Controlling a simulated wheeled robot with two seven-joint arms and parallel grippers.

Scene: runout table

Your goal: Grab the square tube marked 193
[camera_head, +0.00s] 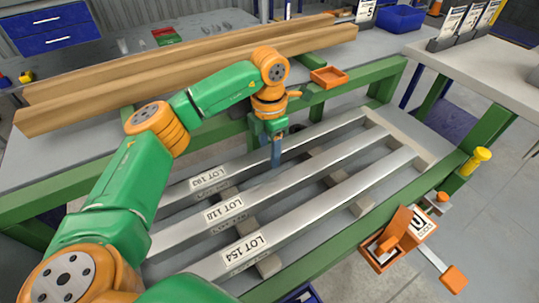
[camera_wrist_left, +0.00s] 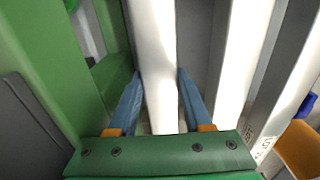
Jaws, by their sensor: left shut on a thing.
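Three pale metal square tubes lie side by side on the green-framed runout table. The far one is the square tube marked LOT 193 (camera_head: 330,131), the middle one is marked LOT 118 (camera_head: 300,178) and the near one LOT 154 (camera_head: 340,198). My left gripper (camera_head: 276,158) is down at the tube marked 193, partway along it. In the left wrist view its two blue fingers (camera_wrist_left: 160,98) stand on either side of that tube (camera_wrist_left: 158,50), shut on it. The tube still lies level beside the others. My right gripper is not in view.
Long wooden beams (camera_head: 200,62) lie behind, with a small orange tray (camera_head: 329,77) beside them. An orange fixture (camera_head: 400,238) and a yellow-capped post (camera_head: 476,161) stand at the table's right end. A light bench (camera_head: 490,75) with label cards is at the upper right.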

